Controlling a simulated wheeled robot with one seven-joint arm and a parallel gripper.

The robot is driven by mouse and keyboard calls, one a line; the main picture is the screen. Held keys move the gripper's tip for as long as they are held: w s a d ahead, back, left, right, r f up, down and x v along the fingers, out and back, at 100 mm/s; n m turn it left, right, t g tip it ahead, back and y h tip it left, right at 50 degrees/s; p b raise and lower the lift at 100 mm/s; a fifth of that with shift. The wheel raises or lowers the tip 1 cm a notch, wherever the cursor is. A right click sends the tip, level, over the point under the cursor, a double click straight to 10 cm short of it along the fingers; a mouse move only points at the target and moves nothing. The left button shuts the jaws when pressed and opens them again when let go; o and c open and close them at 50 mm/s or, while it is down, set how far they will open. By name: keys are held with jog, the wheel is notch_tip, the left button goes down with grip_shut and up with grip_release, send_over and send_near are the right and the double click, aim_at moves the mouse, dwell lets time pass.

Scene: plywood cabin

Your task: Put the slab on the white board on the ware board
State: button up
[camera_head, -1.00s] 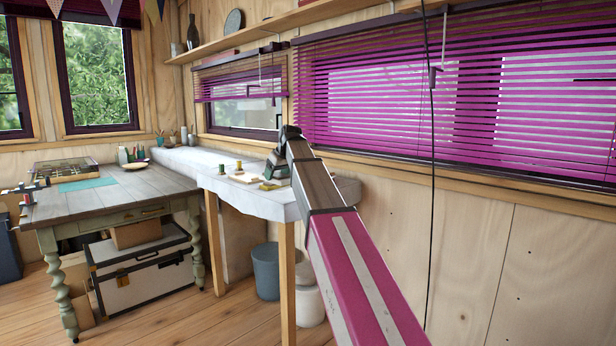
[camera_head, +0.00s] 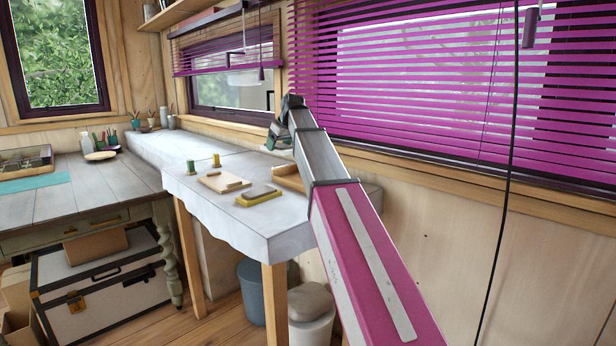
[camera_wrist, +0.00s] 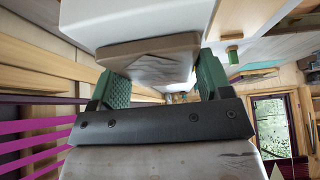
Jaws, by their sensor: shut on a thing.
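My gripper (camera_wrist: 160,88) is shut on a flat tan-grey slab (camera_wrist: 150,58), held between its two green jaws in the wrist view, which looks upside down. A broad white surface (camera_wrist: 135,20) lies against or close to the slab; I cannot tell whether they touch. In the head view my gripper (camera_head: 277,138) is over the white counter's back right, and its slab is hidden. A pale wooden board (camera_head: 222,182) with a thin strip lies on the counter. Another wooden piece (camera_head: 288,178) is partly hidden by my arm. I cannot tell which is the ware board.
A yellow block with a grey top (camera_head: 258,196) lies near the counter's (camera_head: 200,205) front edge. The purple blind (camera_head: 420,90) and wall are close on the right.

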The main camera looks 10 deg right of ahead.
jog(key=shift+d+f, duration=0.2)
jog(key=shift+d, duration=0.15)
jog(key=s+d+f, duration=0.1)
jog(key=d+f, duration=0.1)
jog(key=d, duration=0.1)
jog(key=s+d+f, duration=0.2)
jog(key=d, duration=0.1)
jog(key=s+d+f, duration=0.2)
jog(key=d, duration=0.1)
jog(key=shift+d+f, duration=0.3)
jog(key=shift+d, duration=0.1)
jog(key=shift+w+f, duration=0.1)
jog(key=shift+f, duration=1.85)
jog(key=shift+f, duration=0.15)
jog(key=o, duration=1.1)
jog(key=v, duration=1.2)
